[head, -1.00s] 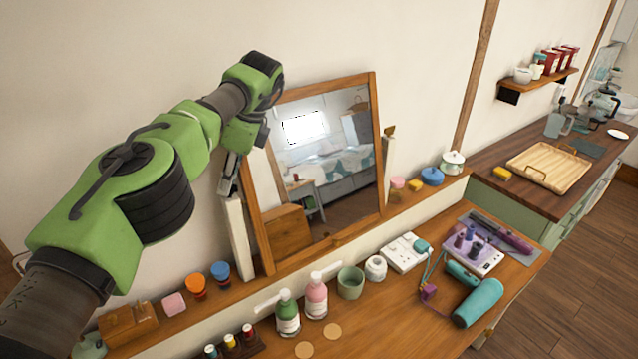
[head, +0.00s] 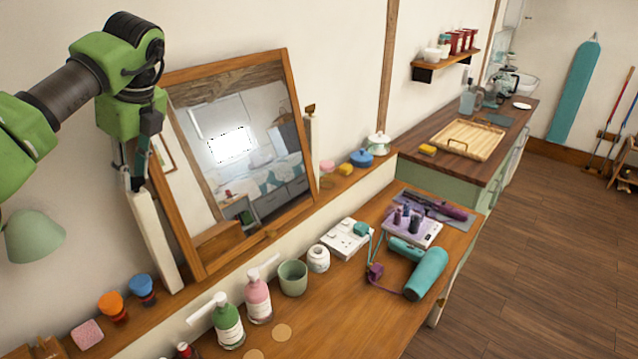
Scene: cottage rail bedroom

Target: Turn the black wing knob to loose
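The wood-framed tilting mirror (head: 301,140) stands on the wall shelf between two pale posts. My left gripper (head: 138,178) points down at the top of the left post (head: 155,235), beside the mirror's left edge. Its fingers are dark and small here, and I cannot tell whether they are closed on anything. I cannot make out the black wing knob; the gripper covers the top of the left post. A small brown piece (head: 309,109) sits atop the right post (head: 314,145). My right gripper is out of view.
Below the mirror, the wooden desk (head: 330,320) holds a green bottle (head: 228,322), a pink bottle (head: 257,297), a green cup (head: 293,278) and a teal hair dryer (head: 428,272). Orange (head: 112,305) and blue (head: 142,288) items stand on the shelf left. Open floor (head: 540,240) lies right.

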